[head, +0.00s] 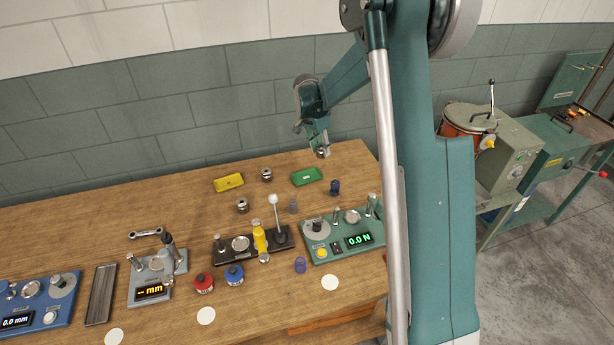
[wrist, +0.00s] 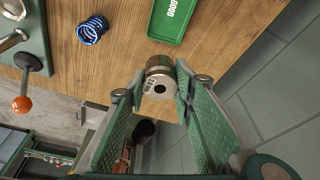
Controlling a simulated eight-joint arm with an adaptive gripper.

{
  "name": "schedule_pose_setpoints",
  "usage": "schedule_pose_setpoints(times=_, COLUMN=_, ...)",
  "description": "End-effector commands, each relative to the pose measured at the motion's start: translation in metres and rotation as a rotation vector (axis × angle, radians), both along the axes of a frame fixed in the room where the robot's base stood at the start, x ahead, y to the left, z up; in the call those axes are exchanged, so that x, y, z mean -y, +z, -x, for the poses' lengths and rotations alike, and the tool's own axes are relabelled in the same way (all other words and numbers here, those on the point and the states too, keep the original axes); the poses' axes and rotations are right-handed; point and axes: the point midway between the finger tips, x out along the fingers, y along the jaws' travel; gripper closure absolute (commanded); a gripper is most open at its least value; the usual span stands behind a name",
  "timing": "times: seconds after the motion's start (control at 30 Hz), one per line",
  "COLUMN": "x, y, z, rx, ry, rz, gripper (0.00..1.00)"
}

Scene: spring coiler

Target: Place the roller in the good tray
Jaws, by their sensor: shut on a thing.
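My gripper (head: 322,148) is above the back right of the wooden bench and shut on a metal roller (head: 322,154). In the wrist view the roller (wrist: 160,84) sits between the fingertips (wrist: 158,78), its end with a dark centre hole facing the camera. The good tray is a shallow green tray (head: 307,176) marked GOOD. It lies on the bench, below and a little left of my gripper in the head view. In the wrist view the green tray (wrist: 176,36) is apart from the roller, above it in the picture.
A yellow tray (head: 229,183) lies to the left, with metal rollers (head: 266,175) and (head: 242,206) nearby. A blue spring (head: 335,187) stands near the green tray; it also shows in the wrist view (wrist: 92,29). A green force tester (head: 345,235) stands in front.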

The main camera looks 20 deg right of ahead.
Motion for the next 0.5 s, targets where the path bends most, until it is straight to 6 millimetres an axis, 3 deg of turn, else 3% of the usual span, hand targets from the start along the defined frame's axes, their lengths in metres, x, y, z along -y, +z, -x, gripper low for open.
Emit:
schedule_pose_setpoints(times=0.03, x=-0.014, y=0.001, z=0.001, rx=0.001, ry=0.003, rz=0.001, gripper=0.94)
schedule_pose_setpoints(times=0.2, x=-0.046, y=0.002, z=0.003, rx=0.001, ry=0.002, rz=0.002, gripper=0.94)
schedule_pose_setpoints(times=0.5, x=-0.065, y=0.003, z=0.005, rx=0.001, ry=-0.001, rz=0.002, gripper=0.94)
